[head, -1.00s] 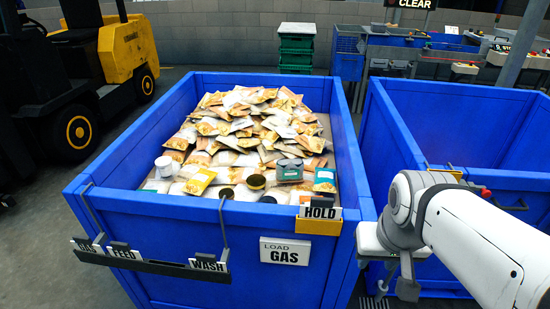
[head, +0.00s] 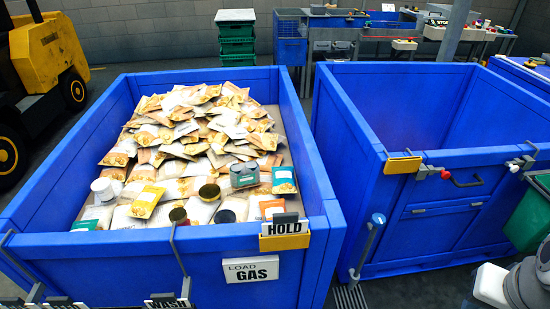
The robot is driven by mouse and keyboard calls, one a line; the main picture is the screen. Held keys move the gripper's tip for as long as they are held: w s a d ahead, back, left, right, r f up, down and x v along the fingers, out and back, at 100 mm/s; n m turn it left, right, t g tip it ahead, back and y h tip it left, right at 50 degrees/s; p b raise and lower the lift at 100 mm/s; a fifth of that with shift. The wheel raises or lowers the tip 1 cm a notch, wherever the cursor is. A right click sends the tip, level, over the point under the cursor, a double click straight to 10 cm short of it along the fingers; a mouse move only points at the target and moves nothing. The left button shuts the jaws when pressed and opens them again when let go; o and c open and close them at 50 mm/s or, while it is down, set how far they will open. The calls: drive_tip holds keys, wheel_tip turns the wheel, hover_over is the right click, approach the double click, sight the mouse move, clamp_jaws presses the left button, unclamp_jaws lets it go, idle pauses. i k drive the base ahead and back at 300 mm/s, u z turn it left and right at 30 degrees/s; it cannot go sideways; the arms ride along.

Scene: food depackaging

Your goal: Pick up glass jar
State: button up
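Several round containers stand among the pouches at the near end of the left blue bin (head: 322,205). A white tub (head: 103,188) stands at the left. I cannot tell for sure which is the glass jar. Lower parts of these containers are hidden by pouches or the bin's front wall. The end of my arm shows at the bottom right, well away from them and outside this bin; my gripper's fingers are out of frame.
Many food pouches (head: 195,135) fill the left bin. The right blue bin (head: 345,120) looks empty where visible. A green bin (head: 530,215) stands at the right. A yellow forklift (head: 48,55) is at the left.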

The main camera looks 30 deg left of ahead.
sight(180, 215)
drive_tip(key=z, duration=0.15)
drive_tip(key=k, duration=0.9)
drive_tip(key=u, duration=1.85)
drive_tip(key=i, duration=1)
drive_tip(key=z, duration=1.65)
drive_tip(key=k, duration=0.1)
drive_tip(key=z, duration=0.1)
